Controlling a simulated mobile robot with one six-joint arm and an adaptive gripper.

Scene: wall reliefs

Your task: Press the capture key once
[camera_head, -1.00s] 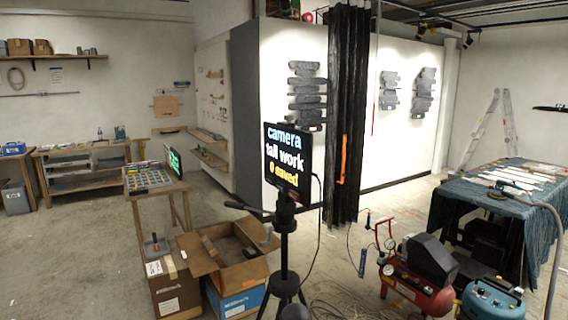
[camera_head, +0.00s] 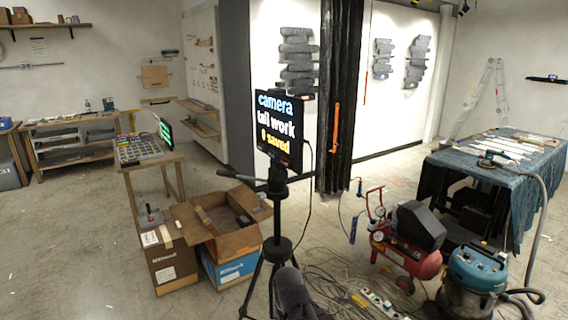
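A dark screen (camera_head: 278,131) on a black tripod (camera_head: 279,245) stands in the middle of the view. It reads "camera", "tall work" and "0 saved". A smaller screen with green text (camera_head: 164,131) stands on the sorting table at the left. I cannot make out a capture key in this view. A dark rounded part, which may be mine, shows at the bottom edge in front of the tripod. No gripper fingers can be made out.
Cardboard boxes (camera_head: 168,262) stand left of the tripod. A red compressor (camera_head: 405,258), a blue vacuum (camera_head: 474,277), cables and a power strip (camera_head: 383,303) lie to the right. Grey reliefs (camera_head: 297,58) hang on the white wall beside a black curtain (camera_head: 346,110). A cloth-covered table (camera_head: 435,190) stands at the right.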

